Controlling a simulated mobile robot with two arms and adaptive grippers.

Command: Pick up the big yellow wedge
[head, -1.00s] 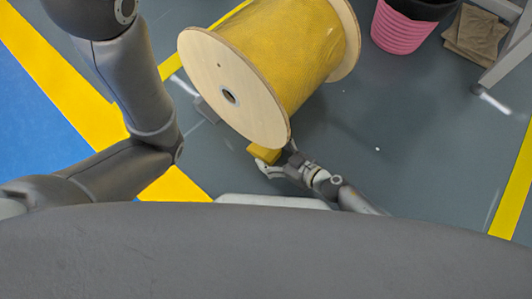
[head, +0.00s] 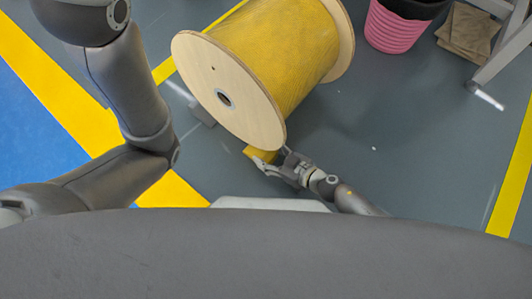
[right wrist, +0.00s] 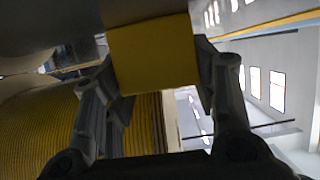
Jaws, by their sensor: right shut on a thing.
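The big yellow wedge (head: 258,153) is by the near lower edge of the large cable spool (head: 224,98) in the head view, partly hidden by the spool's wooden flange and my gripper. My right gripper (head: 271,162) is shut on the wedge. In the right wrist view the wedge (right wrist: 155,55) fills the space between the two fingers (right wrist: 160,85), with a flat yellow face showing. I cannot tell whether the wedge touches the floor or the spool. My left arm shows at the left of the head view, but its gripper is out of the picture.
A grey block (head: 201,112) sits under the spool's left side. A pink bin (head: 394,28) with a black liner and folded brown cloths (head: 466,33) stand at the upper right, beside a metal leg (head: 494,62). The grey floor (head: 410,165) right of my gripper is clear.

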